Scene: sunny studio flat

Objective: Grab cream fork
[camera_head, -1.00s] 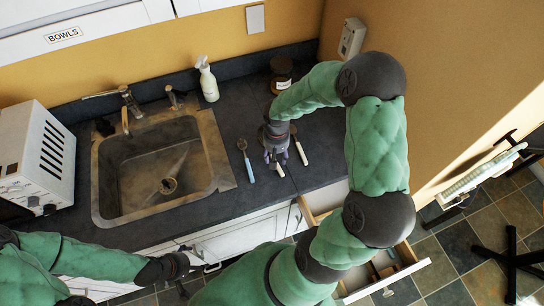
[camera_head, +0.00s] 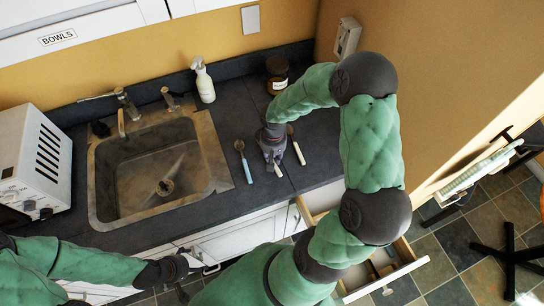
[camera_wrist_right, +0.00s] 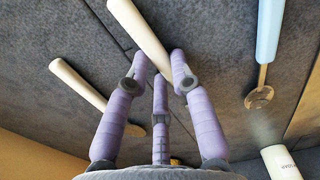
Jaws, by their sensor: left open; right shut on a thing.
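The cream fork (camera_wrist_right: 140,35) lies on the dark counter, its cream handle passing between the purple fingers of my right gripper (camera_wrist_right: 160,75). Its handle end (camera_head: 278,171) shows just below the fingers in the head view. Its head is hidden under the gripper, so I cannot see the tines. My right gripper (camera_head: 273,160) is shut on the handle, low over the counter. My left gripper (camera_head: 198,265) is open and empty at the lower cabinet front, far from the fork.
A blue-handled spoon (camera_head: 245,163) lies left of the fork, and another cream-handled utensil (camera_head: 299,153) lies right of it. An open drawer (camera_head: 385,265) juts out below the counter.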

